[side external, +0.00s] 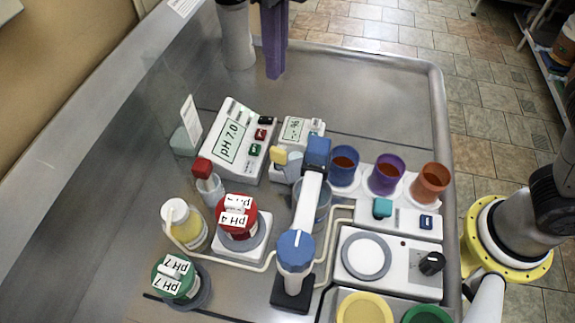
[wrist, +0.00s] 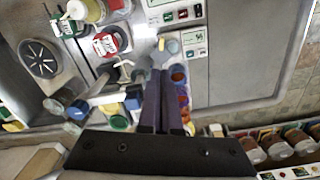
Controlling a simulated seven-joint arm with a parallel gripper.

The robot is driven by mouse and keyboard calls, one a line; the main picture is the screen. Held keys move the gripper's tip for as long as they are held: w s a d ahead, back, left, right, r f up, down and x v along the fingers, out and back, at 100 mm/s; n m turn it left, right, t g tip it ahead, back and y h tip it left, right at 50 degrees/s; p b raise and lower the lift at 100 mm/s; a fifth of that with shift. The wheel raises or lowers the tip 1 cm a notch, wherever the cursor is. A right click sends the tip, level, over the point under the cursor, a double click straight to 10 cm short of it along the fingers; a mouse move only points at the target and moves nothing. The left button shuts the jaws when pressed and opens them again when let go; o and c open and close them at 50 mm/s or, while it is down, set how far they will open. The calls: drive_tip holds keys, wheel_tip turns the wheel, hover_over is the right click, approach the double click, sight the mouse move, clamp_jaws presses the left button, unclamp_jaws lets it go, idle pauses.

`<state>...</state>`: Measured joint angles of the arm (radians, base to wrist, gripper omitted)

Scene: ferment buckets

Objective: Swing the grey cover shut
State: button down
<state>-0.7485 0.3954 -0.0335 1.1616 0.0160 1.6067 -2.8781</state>
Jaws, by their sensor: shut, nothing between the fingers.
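A small white meter (side external: 296,129) with a "-.- %" display stands right of the pH meter; it also shows in the wrist view (wrist: 194,38). What looks like the grey cover is a pale blue-grey flap (side external: 293,167) at its near end, raised beside a yellow piece (side external: 279,157). In the wrist view the flap (wrist: 173,46) shows just beyond my fingertips. My gripper (side external: 272,74) has its long purple fingers pressed together and empty, at the back of the bench. In the wrist view my gripper (wrist: 160,70) points toward the meter. Contact with the flap cannot be confirmed.
The pH meter (side external: 232,140) stands left of the small meter. Blue (side external: 344,167), purple (side external: 386,174) and orange (side external: 430,184) buckets stand to the right. A white arm with a blue knob (side external: 296,250) stands in front. The back right bench is clear.

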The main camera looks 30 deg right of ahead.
drive_tip(key=s+m+y, duration=0.1)
drive_tip(key=m, duration=0.3)
drive_tip(key=m+t+y, duration=0.2)
drive_tip(key=m+y, duration=0.4)
drive_tip(key=m, duration=1.6)
hover_over(294, 180)
drive_tip(key=s+d, duration=0.2)
drive_tip(key=d, duration=0.3)
wheel_tip(294, 180, down, 13)
drive_tip(key=x, duration=1)
drive_tip(key=shift+w+a+r, duration=0.1)
drive_tip(key=shift+w+a, duration=0.1)
drive_tip(key=shift+d+n+g+y, duration=0.25)
drive_tip(key=shift+n+g+y, duration=0.05)
drive_tip(key=shift+g, duration=0.1)
drive_tip(key=n+g, duration=0.1)
drive_tip(key=d+n+g, duration=0.1)
drive_tip(key=n, duration=0.1)
drive_tip(key=d+n+g, duration=0.1)
drive_tip(key=n, duration=0.1)
drive_tip(key=shift+w, duration=0.2)
drive_tip(key=n+g, duration=0.1)
drive_tip(key=n, duration=0.1)
drive_tip(key=d+n+g+h, duration=0.1)
drive_tip(key=n, duration=0.1)
drive_tip(key=w+d+n+g+h, duration=0.1)
drive_tip(key=n, duration=0.1)
drive_tip(key=shift+w+g, duration=0.1)
drive_tip(key=shift+g, duration=0.3)
